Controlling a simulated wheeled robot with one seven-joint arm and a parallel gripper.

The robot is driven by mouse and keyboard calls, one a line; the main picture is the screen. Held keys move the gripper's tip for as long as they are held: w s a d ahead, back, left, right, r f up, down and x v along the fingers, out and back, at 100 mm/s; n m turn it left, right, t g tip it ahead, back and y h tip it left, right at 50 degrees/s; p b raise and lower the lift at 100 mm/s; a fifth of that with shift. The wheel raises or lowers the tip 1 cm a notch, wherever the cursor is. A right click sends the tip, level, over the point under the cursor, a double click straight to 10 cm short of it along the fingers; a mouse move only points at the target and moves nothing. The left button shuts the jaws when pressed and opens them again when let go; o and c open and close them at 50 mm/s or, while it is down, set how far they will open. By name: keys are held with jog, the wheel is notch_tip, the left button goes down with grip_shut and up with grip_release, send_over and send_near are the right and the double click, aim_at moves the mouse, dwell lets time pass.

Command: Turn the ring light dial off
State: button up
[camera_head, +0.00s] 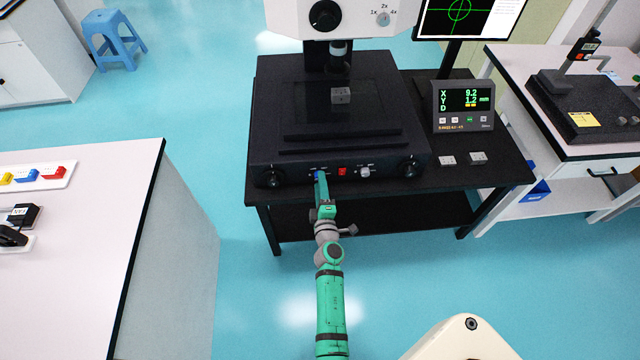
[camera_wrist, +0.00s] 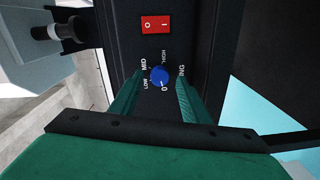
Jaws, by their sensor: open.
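The ring light dial (camera_wrist: 160,76) is a small blue knob on the black front panel of the microscope-like machine (camera_head: 290,140). Labels LOW, MID, HIGH and 0 surround it. A small white mark appears on its side facing the 0, but it is too small to read surely. My gripper (camera_wrist: 159,82) is open, with one green finger on each side of the dial in the wrist view; I cannot tell whether they touch it. In the head view my gripper (camera_head: 320,176) is at the panel's front, left of the red switch, and mostly hides the dial.
A red rocker switch (camera_wrist: 156,26) sits beside the dial; it also shows in the head view (camera_head: 342,171). A pale knob (camera_head: 365,172) is to its right. Black knobs (camera_head: 271,177) flank the panel. A readout box (camera_head: 463,106) stands right. Open floor lies in front.

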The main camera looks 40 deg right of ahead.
jog(key=v, duration=1)
jog(key=shift+a, duration=0.1)
jog(key=s+a+r+m+t+y, duration=0.1)
jog(key=s+a+m+y, duration=0.1)
jog(key=s+a, duration=0.65)
jog(key=s+a+r+m+y, duration=0.1)
jog(key=s+a+m+y, duration=0.3)
jog(key=a, duration=0.8)
jog(key=s+a+r+m+y, duration=0.1)
jog(key=s+a+r+m, duration=0.1)
jog(key=s+a+r, duration=0.3)
jog(key=s+a+r+m+y, duration=0.1)
jog(key=s+a+r, duration=0.4)
jog(key=s, duration=0.5)
notch_tip(320, 180, up, 2)
jog(key=shift+s+a+r+m+g+y, duration=0.1)
jog(key=shift+s+a+m+g+y, duration=0.2)
jog(key=shift+a+m+y, duration=0.15)
